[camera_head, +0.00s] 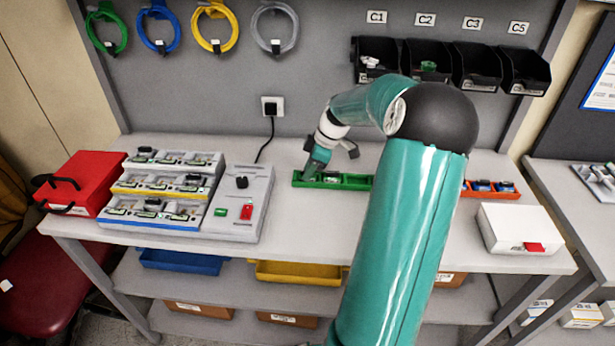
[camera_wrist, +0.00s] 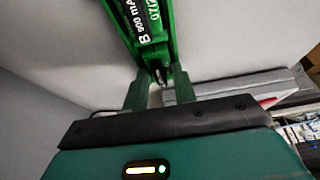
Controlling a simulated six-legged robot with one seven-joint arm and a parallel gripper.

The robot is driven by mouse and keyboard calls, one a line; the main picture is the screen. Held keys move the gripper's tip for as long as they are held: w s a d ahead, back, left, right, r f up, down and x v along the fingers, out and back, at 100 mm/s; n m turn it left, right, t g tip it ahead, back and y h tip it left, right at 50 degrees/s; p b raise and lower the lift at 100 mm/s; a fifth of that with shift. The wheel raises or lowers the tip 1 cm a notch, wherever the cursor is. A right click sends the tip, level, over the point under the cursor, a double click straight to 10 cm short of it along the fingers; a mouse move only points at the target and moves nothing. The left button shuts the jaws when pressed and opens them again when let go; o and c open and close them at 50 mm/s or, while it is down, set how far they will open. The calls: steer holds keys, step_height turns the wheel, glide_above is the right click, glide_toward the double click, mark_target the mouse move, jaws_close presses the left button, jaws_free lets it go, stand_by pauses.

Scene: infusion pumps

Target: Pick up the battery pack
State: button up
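A battery pack (camera_wrist: 143,20) with a black label and white print lies in a long green tray (camera_head: 360,181) near the back of the bench. In the wrist view, the pack is ahead of my gripper (camera_wrist: 159,78), between the tray's green walls. My gripper's two green fingers are apart, with a gap between them. I cannot tell whether they touch the tray or the pack. In the head view, my gripper (camera_head: 309,174) is low at the tray's left end and hides part of it. Another small pack (camera_head: 331,179) shows in the tray.
A stepped charging rack (camera_head: 130,208) and a grey unit (camera_head: 240,203) with green and red buttons stand left, beside a red case (camera_head: 85,184). An orange tray (camera_head: 464,190) and a white box (camera_head: 522,226) are right. My arm covers the bench's middle. Black bins (camera_head: 427,66) hang behind.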

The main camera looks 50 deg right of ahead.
mark_target(303, 170)
steer(key=shift+c, duration=0.5)
steer(key=shift+r, duration=0.1)
steer(key=shift+r, duration=0.6)
step_height(303, 170, up, 2)
steer(key=shift+r, duration=0.1)
steer(key=s+a+r, duration=0.8)
steer(key=s+r, duration=0.1)
steer(key=s, duration=0.2)
steer(key=shift+s+r, duration=0.2)
